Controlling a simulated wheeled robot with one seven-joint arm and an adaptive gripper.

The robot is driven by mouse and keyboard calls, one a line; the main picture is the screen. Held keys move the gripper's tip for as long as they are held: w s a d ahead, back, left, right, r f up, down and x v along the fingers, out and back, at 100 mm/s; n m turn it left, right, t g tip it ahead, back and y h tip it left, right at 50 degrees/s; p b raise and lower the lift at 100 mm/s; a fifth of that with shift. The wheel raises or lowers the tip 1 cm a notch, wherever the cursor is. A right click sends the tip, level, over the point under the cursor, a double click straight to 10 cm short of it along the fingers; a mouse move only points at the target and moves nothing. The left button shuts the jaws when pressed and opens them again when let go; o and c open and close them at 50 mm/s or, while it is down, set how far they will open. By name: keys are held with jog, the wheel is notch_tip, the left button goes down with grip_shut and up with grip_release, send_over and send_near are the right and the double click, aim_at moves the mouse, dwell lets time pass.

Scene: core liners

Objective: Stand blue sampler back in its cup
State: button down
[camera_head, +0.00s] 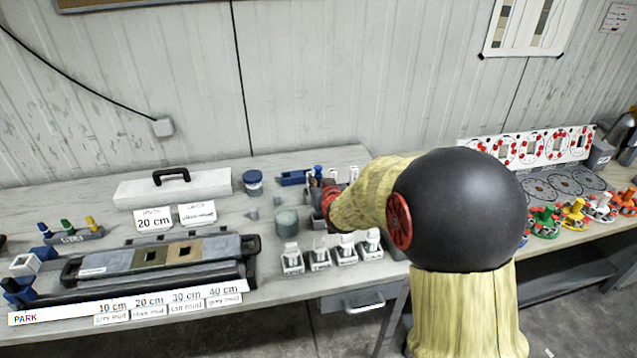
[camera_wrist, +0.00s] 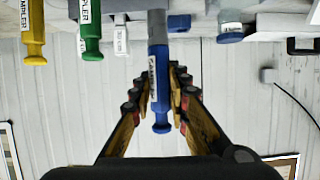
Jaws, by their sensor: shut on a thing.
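The blue sampler (camera_wrist: 160,95) has a blue handle with a white label and a grey tube (camera_wrist: 157,28). In the wrist view, which is upside down, it stands upright between the fingers of my gripper (camera_wrist: 158,84), which is shut on it. The tube's lower end runs out of frame, so I cannot tell whether it is in a cup. In the head view the blue handle (camera_head: 318,171) shows just left of my gripper (camera_head: 328,194). A green sampler (camera_wrist: 90,35) and a yellow sampler (camera_wrist: 34,35) stand beside it in the wrist view. The cup is hidden.
A blue tray (camera_head: 294,178) and a blue-lidded jar (camera_head: 252,183) are close by to the left. A grey-green container (camera_head: 287,221) and several white-topped units (camera_head: 319,258) stand in front. A white box (camera_head: 173,188) stands farther left.

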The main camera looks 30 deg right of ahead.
jog(key=shift+f+b, duration=1.5)
jog(key=shift+f, duration=2.05)
jog(key=shift+f+b, duration=0.8)
jog(key=shift+f, duration=0.05)
jog(key=c, duration=1.8)
grip_release()
jog(key=shift+o, duration=0.8)
jog(key=shift+r+p, duration=1.65)
jog(key=shift+r, duration=1.8)
